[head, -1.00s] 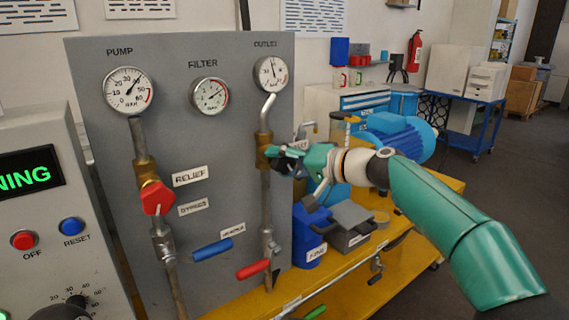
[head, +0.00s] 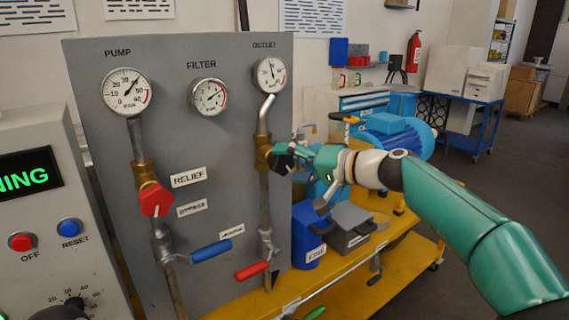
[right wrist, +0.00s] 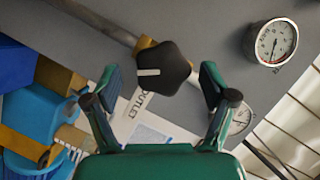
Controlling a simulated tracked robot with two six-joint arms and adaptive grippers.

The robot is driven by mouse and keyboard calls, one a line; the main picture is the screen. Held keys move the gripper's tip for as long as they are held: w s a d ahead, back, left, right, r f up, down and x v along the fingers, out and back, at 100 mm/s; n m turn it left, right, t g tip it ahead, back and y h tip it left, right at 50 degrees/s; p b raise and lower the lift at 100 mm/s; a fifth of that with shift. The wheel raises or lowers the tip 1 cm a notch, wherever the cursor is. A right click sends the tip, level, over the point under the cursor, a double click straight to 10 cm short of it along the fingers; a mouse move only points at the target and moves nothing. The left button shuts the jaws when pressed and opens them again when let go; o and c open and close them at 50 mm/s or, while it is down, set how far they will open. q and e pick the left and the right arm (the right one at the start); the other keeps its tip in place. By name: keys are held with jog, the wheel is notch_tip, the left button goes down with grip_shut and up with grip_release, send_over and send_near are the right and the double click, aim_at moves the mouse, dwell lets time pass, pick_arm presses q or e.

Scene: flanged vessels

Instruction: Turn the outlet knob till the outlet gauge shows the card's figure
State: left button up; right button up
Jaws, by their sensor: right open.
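The outlet knob, a black lobed knob with a white mark (right wrist: 163,68), sits between the spread fingers of my right gripper (right wrist: 160,85) in the right wrist view, with gaps on both sides. In the head view the knob (head: 281,162) is partly hidden by the right gripper (head: 296,156) on the brass valve. The outlet gauge (head: 269,74) is above it, its needle pointing nearly straight up; its figures are too small to read surely. I cannot make out a card with a figure.
The red relief knob (head: 155,199), pump gauge (head: 127,91) and filter gauge (head: 208,96) are on the grey panel (head: 205,140). Blue (head: 211,251) and red (head: 252,271) lever handles stick out lower down. A blue container (head: 309,238) and grey box (head: 350,222) stand below my right arm.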

jog(key=v, duration=1)
